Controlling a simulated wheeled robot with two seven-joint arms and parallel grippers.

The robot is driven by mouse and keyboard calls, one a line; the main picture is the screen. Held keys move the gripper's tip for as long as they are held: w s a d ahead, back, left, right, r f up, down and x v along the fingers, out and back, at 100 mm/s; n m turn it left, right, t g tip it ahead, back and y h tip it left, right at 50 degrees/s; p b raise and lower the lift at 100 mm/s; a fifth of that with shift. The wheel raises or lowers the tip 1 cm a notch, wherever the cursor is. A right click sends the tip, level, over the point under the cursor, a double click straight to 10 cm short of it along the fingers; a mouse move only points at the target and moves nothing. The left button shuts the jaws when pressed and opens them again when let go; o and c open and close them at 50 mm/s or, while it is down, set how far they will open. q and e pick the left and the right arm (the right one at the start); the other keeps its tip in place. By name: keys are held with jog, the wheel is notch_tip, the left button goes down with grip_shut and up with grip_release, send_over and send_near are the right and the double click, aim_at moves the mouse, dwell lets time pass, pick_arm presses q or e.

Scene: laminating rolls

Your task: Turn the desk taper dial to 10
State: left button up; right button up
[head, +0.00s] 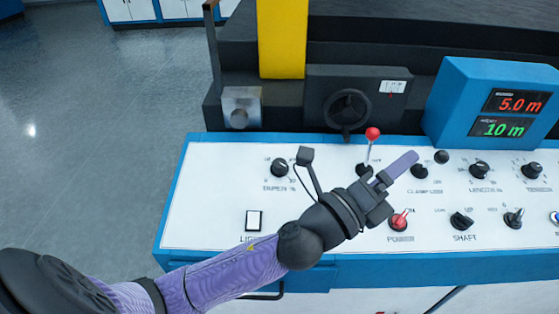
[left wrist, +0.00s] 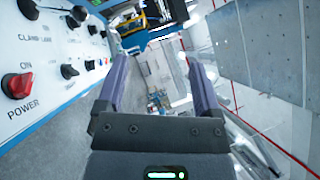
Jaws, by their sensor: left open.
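The taper dial (head: 279,168) is a black round knob at the left of the white desk panel (head: 215,200) in the head view, with a scale and a taper % label. Its setting is too small to read surely. My left gripper (head: 396,168) is over the middle of the panel, well to the right of the taper dial. In the left wrist view my left gripper (left wrist: 160,82) has its two purple fingers apart with nothing between them. The taper dial is not seen in the left wrist view. My right gripper is not in view.
A red-knobbed lever (head: 372,137) stands behind my left gripper. The red power switch (head: 399,219) and several black knobs lie to the right. A lit square light button (head: 253,220) is below the taper dial. A blue display box (head: 455,105) shows 5.0 m and 10 m.

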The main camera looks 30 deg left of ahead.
pick_arm(q)
jog(key=s+d+r+m+g+h, duration=0.2)
jog(key=d+m+g+h, duration=0.5)
jog(key=m, duration=0.9)
jog(key=m+g+y, duration=0.9)
jog(key=m+y, duration=1)
jog(key=m, duration=0.1)
send_near(280, 163)
jog(key=b+x, duration=0.2)
jog(key=x, duration=0.7)
jog(key=shift+a+f, duration=0.2)
jog(key=shift+w, duration=0.1)
grip_shut()
